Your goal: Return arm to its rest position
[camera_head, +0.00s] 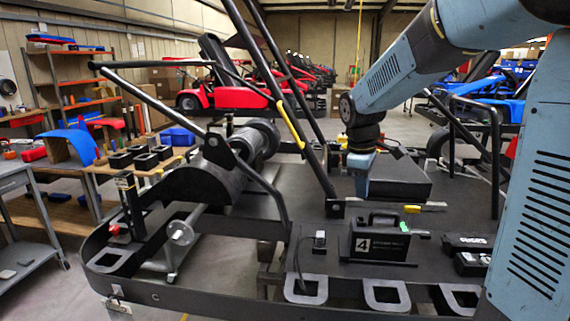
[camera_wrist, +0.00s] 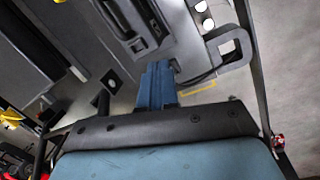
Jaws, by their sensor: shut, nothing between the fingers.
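My blue arm reaches in from the right in the head view and bends down over the kart stand (camera_head: 330,214). My gripper (camera_head: 361,190) points down above the dark deck of the stand, behind a black case marked 4 (camera_head: 380,243). In the wrist view my gripper (camera_wrist: 157,70) shows as narrow blue fingers closed together, with nothing between them. A black case with a handle (camera_wrist: 128,22) lies beyond the fingertips there. I cannot tell the exact height of the fingertips above the deck.
Black frame bars (camera_head: 285,80) rise left of my gripper. A yellow-handled tool (camera_head: 425,208) and small black boxes (camera_head: 470,252) lie on the deck at right. A grey cart (camera_head: 30,225) and shelves (camera_head: 75,85) stand at left. Red karts (camera_head: 225,95) stand behind.

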